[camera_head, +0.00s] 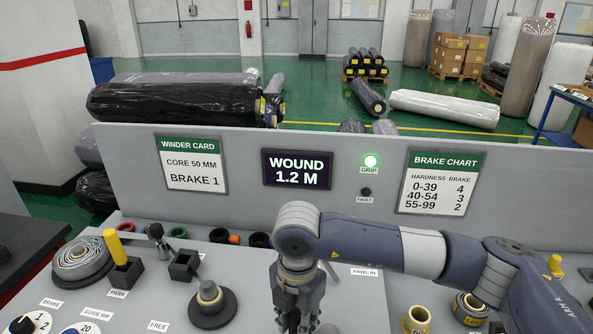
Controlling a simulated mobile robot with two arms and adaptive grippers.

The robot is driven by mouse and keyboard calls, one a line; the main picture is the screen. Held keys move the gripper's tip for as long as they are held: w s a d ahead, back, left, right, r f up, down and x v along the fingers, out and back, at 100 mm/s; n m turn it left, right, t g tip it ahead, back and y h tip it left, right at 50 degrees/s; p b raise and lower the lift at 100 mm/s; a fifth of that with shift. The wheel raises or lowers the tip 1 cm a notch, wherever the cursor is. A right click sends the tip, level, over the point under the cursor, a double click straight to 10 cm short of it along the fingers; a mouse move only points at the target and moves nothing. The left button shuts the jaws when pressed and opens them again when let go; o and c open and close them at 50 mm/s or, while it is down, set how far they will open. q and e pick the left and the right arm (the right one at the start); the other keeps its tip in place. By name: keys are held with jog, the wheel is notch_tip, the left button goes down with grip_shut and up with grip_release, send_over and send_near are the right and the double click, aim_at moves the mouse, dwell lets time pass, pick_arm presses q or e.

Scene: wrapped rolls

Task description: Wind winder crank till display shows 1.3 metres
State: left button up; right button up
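The display (297,170) on the upright panel reads "WOUND 1.2 M". The GRIP lamp (371,161) above its label is lit green, and the FAULT lamp (365,192) is dark. My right arm comes in from the right, and its gripper (299,318) points down at the bottom middle of the bench. The fingertips run to the lower picture edge, and whether they hold the crank is hidden. I cannot make out the winder crank for certain. A dark round hub with a pale core (209,297) stands left of the gripper, near the FREE label. My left gripper is out of view.
A strap coil (82,258) and a yellow peg (113,247) near the PARK label stand at the left. Dials (33,321) sit at the lower left. Tape rolls (469,307) stand at the right under my arm. A winder card (191,164) and brake chart (440,181) are on the panel.

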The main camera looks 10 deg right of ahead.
jog(key=shift+s+d+f, duration=0.1)
jog(key=shift+s+d, duration=0.15)
jog(key=shift+s, duration=0.6)
jog(key=shift+s+d, duration=0.2)
jog(key=shift+s, duration=0.65)
jog(key=shift+s+d, duration=0.6)
jog(key=shift+s, duration=0.15)
jog(key=shift+s+d, duration=0.25)
jog(key=shift+s, duration=0.05)
jog(key=o, duration=1.3)
jog(key=shift+w+a, duration=0.1)
jog(key=shift+w, duration=0.05)
jog(key=o, duration=0.5)
notch_tip(320, 180, up, 10)
jog(key=p, duration=0.5)
